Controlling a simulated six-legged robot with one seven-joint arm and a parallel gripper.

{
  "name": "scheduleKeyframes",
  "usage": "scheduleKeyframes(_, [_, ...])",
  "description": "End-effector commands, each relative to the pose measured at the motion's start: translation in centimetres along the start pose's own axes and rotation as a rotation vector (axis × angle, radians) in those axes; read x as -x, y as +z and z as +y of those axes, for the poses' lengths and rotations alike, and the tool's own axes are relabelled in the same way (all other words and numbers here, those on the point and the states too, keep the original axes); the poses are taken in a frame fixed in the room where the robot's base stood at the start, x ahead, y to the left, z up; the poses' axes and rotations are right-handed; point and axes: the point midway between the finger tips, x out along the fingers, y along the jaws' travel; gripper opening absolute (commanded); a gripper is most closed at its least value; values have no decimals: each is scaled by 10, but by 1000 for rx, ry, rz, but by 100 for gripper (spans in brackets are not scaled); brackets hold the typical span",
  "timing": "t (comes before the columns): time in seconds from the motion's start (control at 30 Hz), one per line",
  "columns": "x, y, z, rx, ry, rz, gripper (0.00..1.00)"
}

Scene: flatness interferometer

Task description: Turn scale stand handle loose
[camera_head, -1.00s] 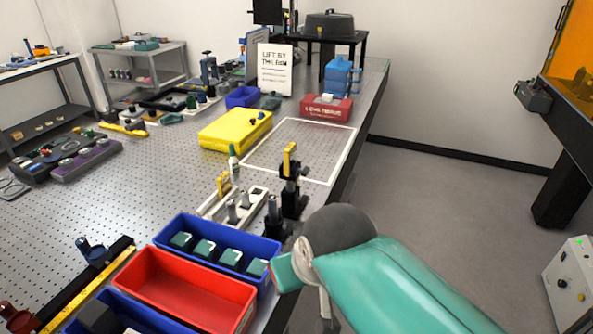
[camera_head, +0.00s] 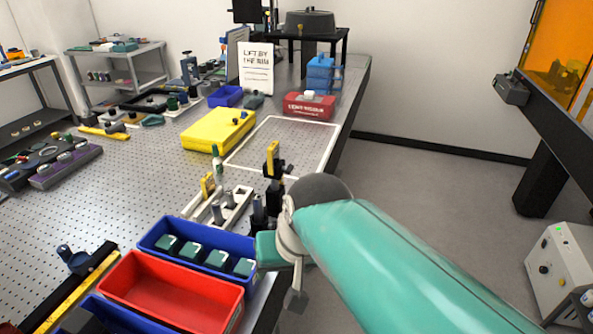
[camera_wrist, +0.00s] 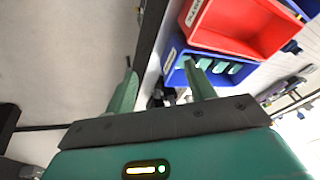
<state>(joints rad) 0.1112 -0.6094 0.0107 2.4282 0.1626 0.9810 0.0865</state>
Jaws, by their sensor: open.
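A black stand holding an upright yellow scale (camera_head: 272,158) is near the table's right edge in the head view. My arm covers its lower part, and I cannot make out its handle clearly. Another small yellow upright piece (camera_head: 208,185) stands by a white holder (camera_head: 218,212) to its left. In the wrist view my gripper (camera_wrist: 160,70) is open, its two green fingers apart and nothing held. Dark parts (camera_wrist: 160,96) show between and below the fingers; I cannot tell whether they belong to the stand.
A blue bin (camera_head: 160,240) with several green-topped pieces and a red bin (camera_head: 135,285) lie left of my arm. A yellow case (camera_head: 205,133) and a red box (camera_head: 309,112) are farther back. A white-outlined area (camera_head: 255,165) is mostly bare. Open floor (camera_head: 420,190) lies right of the table.

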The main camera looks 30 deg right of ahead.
Motion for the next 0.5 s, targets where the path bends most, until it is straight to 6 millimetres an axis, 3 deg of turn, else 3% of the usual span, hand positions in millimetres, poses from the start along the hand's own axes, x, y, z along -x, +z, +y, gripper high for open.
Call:
scheduleKeyframes(0.27, [-29,-46,6,-600,-189,-288,55])
scheduleKeyframes(0.5, [-48,-106,30,-1091,-418,-508,55])
